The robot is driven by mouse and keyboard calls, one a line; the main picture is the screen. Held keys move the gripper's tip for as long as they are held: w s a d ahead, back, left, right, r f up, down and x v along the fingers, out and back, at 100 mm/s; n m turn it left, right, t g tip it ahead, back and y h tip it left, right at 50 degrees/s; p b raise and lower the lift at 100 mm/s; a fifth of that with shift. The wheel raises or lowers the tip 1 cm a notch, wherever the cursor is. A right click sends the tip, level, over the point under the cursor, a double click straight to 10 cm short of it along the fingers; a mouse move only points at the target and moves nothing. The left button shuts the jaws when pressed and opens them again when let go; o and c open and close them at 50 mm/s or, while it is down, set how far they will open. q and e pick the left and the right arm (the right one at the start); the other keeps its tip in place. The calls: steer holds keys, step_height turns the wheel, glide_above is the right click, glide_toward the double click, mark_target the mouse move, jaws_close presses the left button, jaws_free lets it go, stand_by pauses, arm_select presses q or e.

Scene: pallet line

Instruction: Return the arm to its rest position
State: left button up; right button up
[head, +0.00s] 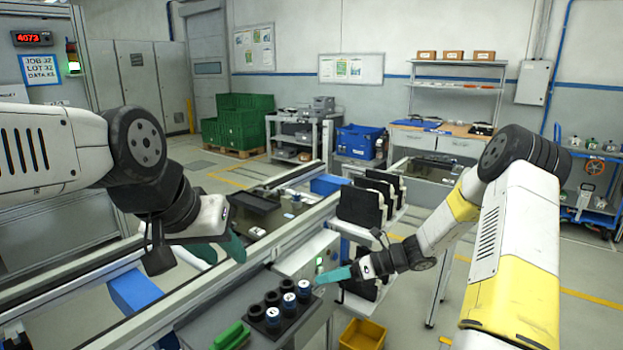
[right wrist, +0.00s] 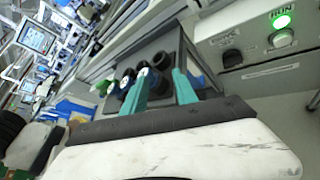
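My left gripper (head: 222,250) is at the left of the head view, over the conveyor frame. Its two teal fingers show apart, with nothing seen between them. My right gripper (head: 325,276) reaches in from the right, just right of a black rack (head: 270,331) of dark cylinders. In the right wrist view its teal fingers (right wrist: 162,78) stand apart, with the dark cylinders (right wrist: 160,60) beyond their tips. I see nothing held in it. Several cylinders stand in the rack, some with white-and-blue tops.
A control box (right wrist: 265,40) with a lit green RUN lamp is close to my right gripper. A green object (head: 231,336) lies left of the rack. A yellow bin (head: 362,335) is below. Black panels (head: 362,205) stand in a holder behind my right gripper.

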steer(key=s+d+r+n+t+h, duration=0.1)
steer(key=s+d+r+n+h, duration=0.2)
steer(key=s+r+n, duration=0.5)
steer(key=s+d+r+n+t+h, duration=0.2)
steer(key=s+d+r+n+h, duration=0.1)
steer(key=s+r+n, duration=0.5)
steer(key=s+d+r+n+t+h, duration=0.1)
steer(key=s+d+r+n+h, duration=0.2)
steer(key=s+r+n+h, duration=0.2)
step_height(320, 180, up, 4)
steer(key=s+n, duration=0.3)
steer(key=n, duration=0.2)
steer(key=shift+d+t, duration=0.3)
